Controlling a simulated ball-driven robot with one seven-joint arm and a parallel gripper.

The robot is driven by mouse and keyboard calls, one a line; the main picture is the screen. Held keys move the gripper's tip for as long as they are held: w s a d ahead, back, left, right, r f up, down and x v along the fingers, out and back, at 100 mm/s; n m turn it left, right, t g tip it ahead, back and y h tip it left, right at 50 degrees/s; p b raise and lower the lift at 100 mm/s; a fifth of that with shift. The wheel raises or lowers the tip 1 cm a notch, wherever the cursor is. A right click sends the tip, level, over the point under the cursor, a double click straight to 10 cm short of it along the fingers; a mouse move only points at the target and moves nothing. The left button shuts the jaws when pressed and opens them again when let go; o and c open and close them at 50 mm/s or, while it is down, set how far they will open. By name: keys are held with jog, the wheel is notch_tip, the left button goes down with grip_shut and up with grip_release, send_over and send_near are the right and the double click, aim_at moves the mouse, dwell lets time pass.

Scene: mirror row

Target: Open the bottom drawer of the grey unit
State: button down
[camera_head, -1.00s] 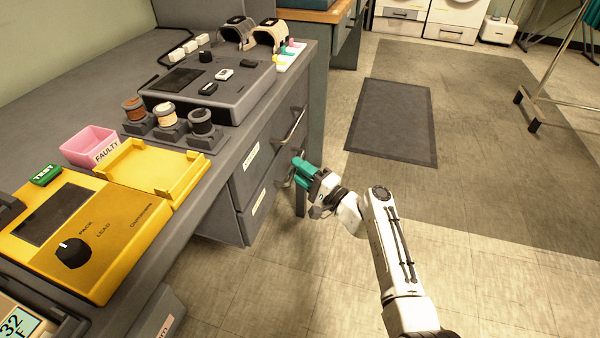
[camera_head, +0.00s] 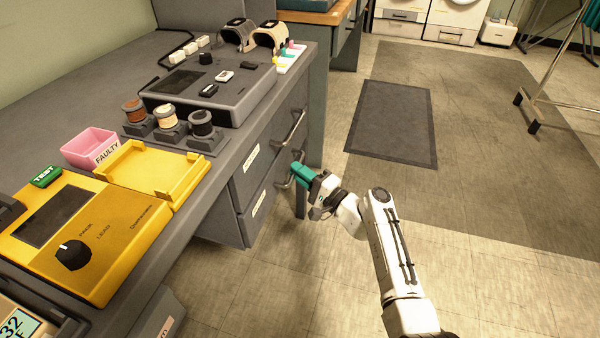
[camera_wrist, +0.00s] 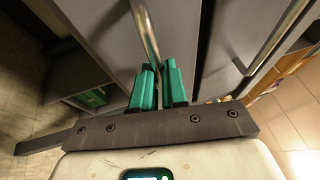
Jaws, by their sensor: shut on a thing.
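The grey unit under the bench has two drawers with bar handles, one above the other. The bottom drawer (camera_head: 267,193) looks flush with the unit. Its handle (camera_head: 283,184) is partly hidden by my gripper. My gripper (camera_head: 298,174), with teal fingers, is at this handle. In the wrist view the metal handle (camera_wrist: 147,38) runs in between the fingertips (camera_wrist: 158,72), which are shut on it. The upper drawer (camera_head: 250,165) is shut. Its handle (camera_head: 292,128) is above my gripper and also shows at the right of the wrist view (camera_wrist: 272,45).
The bench top carries a yellow tester (camera_head: 85,240), a pink bin (camera_head: 90,148), several spools and a grey console (camera_head: 215,90). The floor right of the unit is clear, with a dark mat (camera_head: 392,122). A wheeled rack (camera_head: 560,70) stands far right.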

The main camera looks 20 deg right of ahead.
jog(key=s+d, duration=0.7)
jog(key=d, duration=0.3)
jog(key=s+d, duration=0.8)
jog(key=d, duration=0.3)
jog(key=shift+s, duration=0.25)
jog(key=shift+d+f, duration=0.1)
jog(key=c, duration=1.2)
grip_release()
jog(key=p+v, duration=0.1)
jog(key=v, duration=0.9)
jog(key=shift+s+d+p, duration=0.2)
jog(key=shift+s+p, duration=0.1)
